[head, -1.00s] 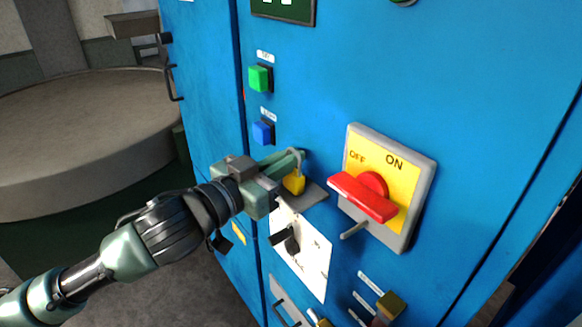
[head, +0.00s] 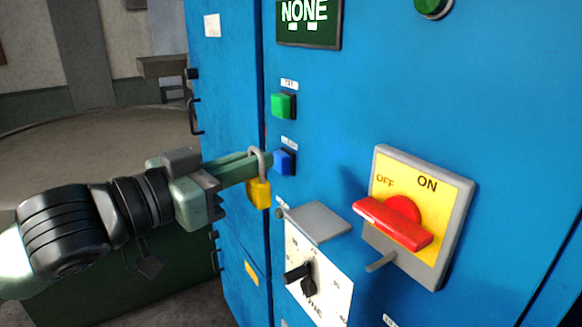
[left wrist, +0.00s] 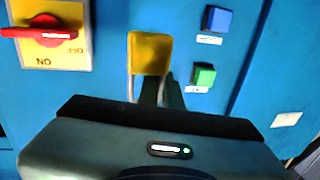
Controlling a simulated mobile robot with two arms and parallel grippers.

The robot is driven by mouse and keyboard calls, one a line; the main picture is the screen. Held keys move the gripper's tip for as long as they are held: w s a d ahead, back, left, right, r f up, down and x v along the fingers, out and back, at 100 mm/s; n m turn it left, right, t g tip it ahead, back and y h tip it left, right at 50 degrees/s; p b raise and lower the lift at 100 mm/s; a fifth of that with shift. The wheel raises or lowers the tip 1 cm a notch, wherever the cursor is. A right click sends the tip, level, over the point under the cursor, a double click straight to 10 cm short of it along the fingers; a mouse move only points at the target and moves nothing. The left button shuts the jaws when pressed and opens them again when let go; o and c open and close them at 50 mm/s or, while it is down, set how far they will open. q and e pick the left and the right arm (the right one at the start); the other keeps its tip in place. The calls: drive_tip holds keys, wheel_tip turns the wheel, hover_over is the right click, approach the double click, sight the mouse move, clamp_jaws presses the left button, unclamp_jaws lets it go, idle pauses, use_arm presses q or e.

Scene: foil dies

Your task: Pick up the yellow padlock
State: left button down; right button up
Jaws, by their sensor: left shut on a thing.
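The yellow padlock (head: 259,192) with its grey shackle hangs from my left gripper (head: 262,163) in the head view. The gripper is shut on the padlock at its shackle and holds it in front of the blue cabinet, just left of the blue button. In the left wrist view the padlock's yellow body (left wrist: 150,53) shows beyond the fingers (left wrist: 158,92). The padlock is clear of the small grey shelf (head: 319,221). My right gripper is not in view.
The blue cabinet (head: 345,100) carries a red OFF/ON switch (head: 400,222), a green button (head: 283,105), a blue button (head: 284,162) and a black selector knob (head: 300,276) on a white plate. Open room lies left of the cabinet.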

use_arm(q)
drive_tip(key=w+a+b+v, duration=0.1)
drive_tip(key=b+v, duration=0.2)
drive_tip(key=v, duration=0.6)
drive_tip(key=shift+a, duration=0.45)
drive_tip(key=shift+s, duration=0.15)
